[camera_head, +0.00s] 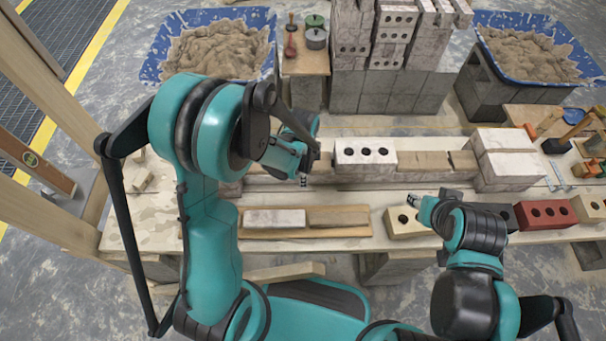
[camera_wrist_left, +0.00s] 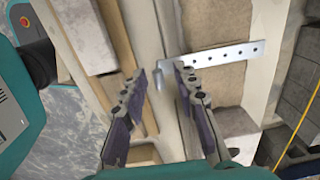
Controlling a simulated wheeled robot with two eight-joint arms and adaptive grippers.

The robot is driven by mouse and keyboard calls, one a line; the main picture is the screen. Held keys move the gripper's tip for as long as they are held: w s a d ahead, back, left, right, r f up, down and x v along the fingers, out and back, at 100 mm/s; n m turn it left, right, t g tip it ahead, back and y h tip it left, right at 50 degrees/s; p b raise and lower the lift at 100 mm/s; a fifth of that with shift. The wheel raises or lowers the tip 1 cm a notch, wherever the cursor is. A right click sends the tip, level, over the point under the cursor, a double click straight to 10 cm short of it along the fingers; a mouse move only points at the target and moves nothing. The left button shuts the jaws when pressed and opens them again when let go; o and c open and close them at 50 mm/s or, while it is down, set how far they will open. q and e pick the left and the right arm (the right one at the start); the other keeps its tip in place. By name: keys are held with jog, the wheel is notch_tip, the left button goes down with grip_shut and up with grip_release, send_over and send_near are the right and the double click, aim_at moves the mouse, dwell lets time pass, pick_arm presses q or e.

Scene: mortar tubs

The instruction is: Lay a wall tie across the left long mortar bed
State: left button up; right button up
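The wall tie (camera_wrist_left: 228,52) is a flat grey metal strip with a row of holes and a bent end. In the left wrist view it lies across a tan bed strip (camera_wrist_left: 217,20), its far end over the pale edge beyond; contact there is hard to judge. My left gripper (camera_wrist_left: 160,88) is open, its fingers apart on either side of the tie's bent end, with the right finger close to the strip. In the head view my left gripper (camera_head: 305,172) is over the wall, left of the white three-hole brick (camera_head: 365,155). My right gripper (camera_head: 413,200) is by a cream brick (camera_head: 401,221); its fingers are unclear.
Stacked pale blocks (camera_head: 506,160) stand at the wall's right end. Blue tubs of mortar (camera_head: 160,45) (camera_head: 580,70) and a brick stack are behind. Tools lie at right.

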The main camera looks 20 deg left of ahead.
pick_arm(q)
notch_tip(320, 180, up, 12)
jog(key=s+a+r+n+t, duration=0.2)
jog(key=s+r+n+t, duration=0.1)
jog(key=s+n, duration=0.2)
jog(key=s+a+r+n+t, duration=0.2)
jog(key=s+r+n+t, duration=0.2)
jog(key=n, duration=0.5)
jog(key=shift+s+a+r+n, duration=0.2)
jog(key=shift+s+a+n, duration=0.2)
jog(key=shift+s, duration=0.25)
